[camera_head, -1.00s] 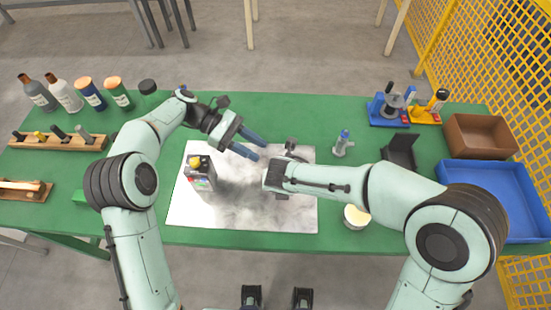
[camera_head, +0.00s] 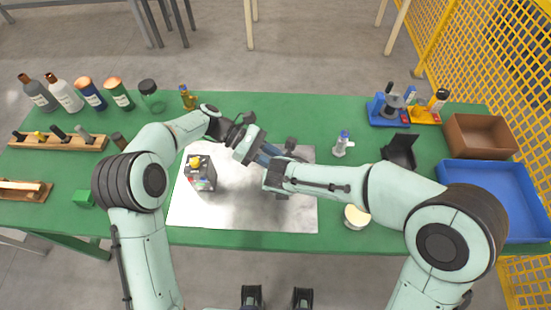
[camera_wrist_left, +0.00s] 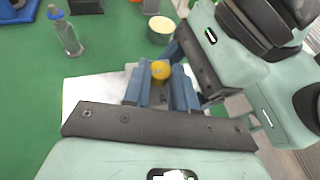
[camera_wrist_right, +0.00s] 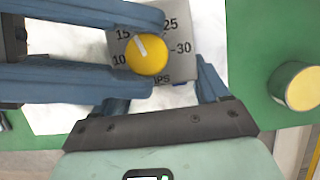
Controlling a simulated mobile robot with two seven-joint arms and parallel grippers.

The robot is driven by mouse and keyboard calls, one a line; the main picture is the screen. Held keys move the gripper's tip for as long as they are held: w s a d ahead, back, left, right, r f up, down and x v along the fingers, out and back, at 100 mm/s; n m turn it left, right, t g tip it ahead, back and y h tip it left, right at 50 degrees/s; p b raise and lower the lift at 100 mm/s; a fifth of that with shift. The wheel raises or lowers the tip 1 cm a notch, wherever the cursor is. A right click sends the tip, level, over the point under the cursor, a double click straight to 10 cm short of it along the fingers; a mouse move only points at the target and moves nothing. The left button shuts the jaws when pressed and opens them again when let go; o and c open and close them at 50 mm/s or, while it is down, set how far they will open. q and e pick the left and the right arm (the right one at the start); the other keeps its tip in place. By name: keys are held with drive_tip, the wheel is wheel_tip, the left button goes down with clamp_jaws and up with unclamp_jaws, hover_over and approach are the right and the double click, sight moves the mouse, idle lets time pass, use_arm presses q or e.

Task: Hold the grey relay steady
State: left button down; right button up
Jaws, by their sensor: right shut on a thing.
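The grey relay (camera_wrist_right: 184,66) shows in the right wrist view with a yellow knob (camera_wrist_right: 148,55) and printed numbers on its face. My right gripper (camera_wrist_right: 162,84) is shut on the relay, one finger at each side. In the head view my right arm mostly hides the relay. My left gripper (camera_head: 268,153) reaches in from the left over the relay. Its two blue fingers are apart, one on each side of the knob, as the left wrist view shows around the knob (camera_wrist_left: 161,70). I cannot tell whether they touch it.
A box with a yellow top (camera_head: 201,175) stands on the left of the pale mat (camera_head: 235,215). A small bottle (camera_head: 342,144), a black holder (camera_head: 399,152) and a round tin (camera_head: 356,216) are to the right. A blue tray (camera_head: 495,195) lies at far right.

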use_arm(q)
drive_tip(key=shift+w, duration=0.1)
drive_tip(key=m+g, duration=0.1)
drive_tip(key=m+g+y, duration=0.1)
drive_tip(key=m+g, duration=0.1)
drive_tip(key=shift+w+d+m+g+y, duration=0.2)
drive_tip(key=shift+w+m+g+y, duration=0.1)
drive_tip(key=shift+g+y, duration=0.1)
drive_tip(key=shift+w+d+m+g+y, duration=0.1)
drive_tip(key=shift+d+m+g+y, duration=0.05)
drive_tip(key=shift+m+g+y, duration=1.05)
drive_tip(key=c, duration=1.2)
unclamp_jaws()
drive_tip(key=shift+o, duration=0.2)
drive_tip(key=shift+t, duration=0.3)
